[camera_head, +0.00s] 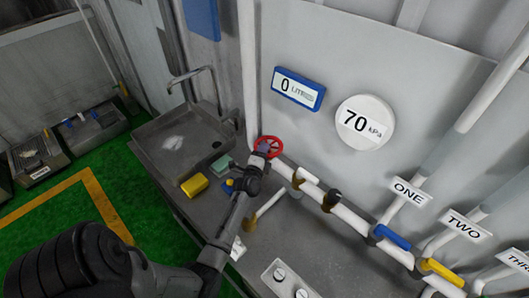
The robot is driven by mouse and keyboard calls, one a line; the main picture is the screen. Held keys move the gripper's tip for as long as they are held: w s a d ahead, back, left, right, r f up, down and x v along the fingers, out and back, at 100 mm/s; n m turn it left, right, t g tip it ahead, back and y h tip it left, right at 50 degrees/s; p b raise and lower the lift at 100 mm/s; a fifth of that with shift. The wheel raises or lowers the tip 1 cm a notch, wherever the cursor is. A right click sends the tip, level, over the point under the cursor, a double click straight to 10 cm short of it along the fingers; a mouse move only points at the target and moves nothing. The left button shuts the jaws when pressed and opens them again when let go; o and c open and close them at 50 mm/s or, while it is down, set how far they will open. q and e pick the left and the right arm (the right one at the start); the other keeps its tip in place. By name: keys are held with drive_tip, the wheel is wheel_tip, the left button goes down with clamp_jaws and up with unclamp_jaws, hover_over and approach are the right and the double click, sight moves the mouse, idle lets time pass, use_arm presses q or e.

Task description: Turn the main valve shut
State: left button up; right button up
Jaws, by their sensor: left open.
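The main valve appears to be the red handwheel (273,142) on the white pipework, at the left end of the pipe run against the back panel. My left arm reaches up from the bottom left, and its gripper (264,152) is open at the front of the red wheel. The fingertips overlap the wheel in this view; whether they touch it I cannot tell. The gripper partly hides the wheel's lower left part. My right gripper is out of view.
A gauge (365,122) reads 70 kPa beside a blue-framed display (298,88) reading 0. Pipes marked ONE and TWO have a blue handle (393,237) and a yellow handle (443,272). A sink (182,142), a yellow sponge (194,185) and a switch box (285,282) are nearby.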

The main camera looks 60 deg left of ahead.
use_arm(q)
drive_tip(key=shift+w+a, duration=0.15)
drive_tip(key=shift+w, duration=0.05)
drive_tip(key=shift+c, duration=0.2)
clamp_jaws()
